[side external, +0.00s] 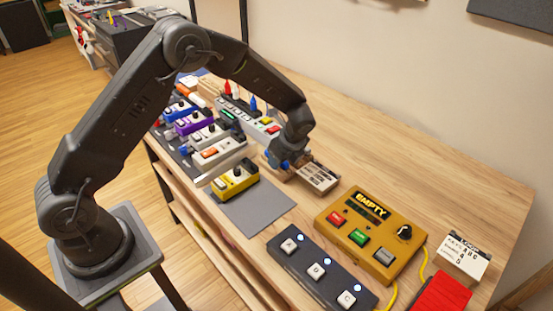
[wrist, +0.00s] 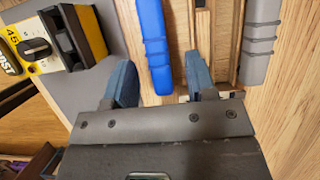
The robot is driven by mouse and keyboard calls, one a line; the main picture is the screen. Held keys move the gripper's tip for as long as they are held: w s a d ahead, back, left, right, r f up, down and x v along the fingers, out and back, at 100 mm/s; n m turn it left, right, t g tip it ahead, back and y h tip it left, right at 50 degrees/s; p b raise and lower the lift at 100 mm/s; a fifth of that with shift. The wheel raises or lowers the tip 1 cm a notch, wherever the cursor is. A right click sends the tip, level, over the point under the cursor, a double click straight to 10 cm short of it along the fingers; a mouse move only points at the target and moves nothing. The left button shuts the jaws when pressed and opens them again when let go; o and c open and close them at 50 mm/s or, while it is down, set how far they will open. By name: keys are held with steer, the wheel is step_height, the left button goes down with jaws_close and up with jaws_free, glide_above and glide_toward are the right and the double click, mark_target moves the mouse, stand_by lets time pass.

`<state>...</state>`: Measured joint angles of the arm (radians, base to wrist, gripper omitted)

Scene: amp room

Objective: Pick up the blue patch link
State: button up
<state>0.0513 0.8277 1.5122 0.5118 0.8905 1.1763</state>
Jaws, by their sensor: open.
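The blue patch link (wrist: 153,45) lies in a wooden holder (wrist: 228,40), seen in the wrist view as a long ribbed bar. My gripper (wrist: 161,76) is open, with one finger to the left of the link and the other to its right. The near end of the link shows between the fingers; I cannot tell whether either finger touches it. In the side view my gripper (side external: 288,165) is low over the bench beside the pedals, and the arm's end largely hides the link and holder there.
A grey link (wrist: 262,40) lies to the right of the blue one. A yellow pedal (side external: 235,180) stands close by on a grey mat (side external: 262,208). A small lettered card (side external: 318,177), an orange EMPTY box (side external: 370,232) and a dark footswitch (side external: 320,268) stand nearby. The bench's right back is clear.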

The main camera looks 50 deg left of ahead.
steer(key=shift+c, duration=0.4)
jaws_close()
stand_by(0.4)
